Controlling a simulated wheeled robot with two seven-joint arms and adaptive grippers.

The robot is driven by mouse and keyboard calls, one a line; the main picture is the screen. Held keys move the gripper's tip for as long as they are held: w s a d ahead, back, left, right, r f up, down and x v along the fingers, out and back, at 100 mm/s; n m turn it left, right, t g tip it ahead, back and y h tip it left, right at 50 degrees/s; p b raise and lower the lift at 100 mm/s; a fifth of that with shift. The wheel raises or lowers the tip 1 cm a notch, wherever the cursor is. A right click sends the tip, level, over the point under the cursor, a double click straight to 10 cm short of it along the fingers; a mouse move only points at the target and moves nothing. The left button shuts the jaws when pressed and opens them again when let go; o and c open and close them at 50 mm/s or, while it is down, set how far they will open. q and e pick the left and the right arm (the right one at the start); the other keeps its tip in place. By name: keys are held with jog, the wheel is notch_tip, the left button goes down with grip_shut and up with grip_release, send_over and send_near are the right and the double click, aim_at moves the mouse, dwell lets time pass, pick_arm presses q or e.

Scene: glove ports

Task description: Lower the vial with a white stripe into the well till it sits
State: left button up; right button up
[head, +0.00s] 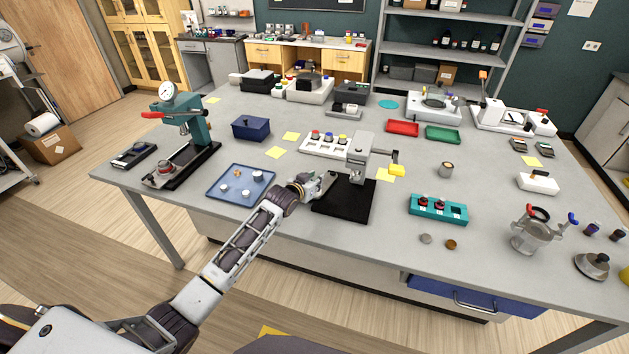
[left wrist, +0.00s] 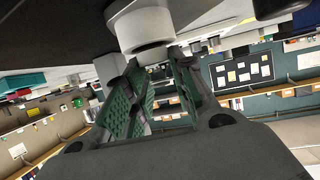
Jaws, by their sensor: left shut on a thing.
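My left gripper (head: 322,182) is low beside the grey bench device (head: 361,150) with a yellow lever and black base (head: 345,203). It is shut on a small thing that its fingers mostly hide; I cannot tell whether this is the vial. In the left wrist view the green-padded fingers (left wrist: 157,88) reach toward a pale grey cylinder (left wrist: 143,25), apparently part of the device. A teal block (head: 438,208) to the right holds red-capped dark vials (head: 424,199) and has an open well (head: 457,214). I make out no white stripe. My right gripper is not in view.
A blue tray (head: 240,186) with small white pieces lies left of my gripper. A white rack (head: 326,145) with coloured caps stands behind. A steel pot (head: 533,235) stands right. The bench between the block and pot is clear.

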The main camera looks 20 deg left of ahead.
pick_arm(q)
jog(key=o, duration=0.9)
jog(key=shift+f, duration=0.1)
jog(key=shift+b+v, duration=0.5)
jog(key=shift+v, duration=5.55)
jog(key=shift+d, duration=0.1)
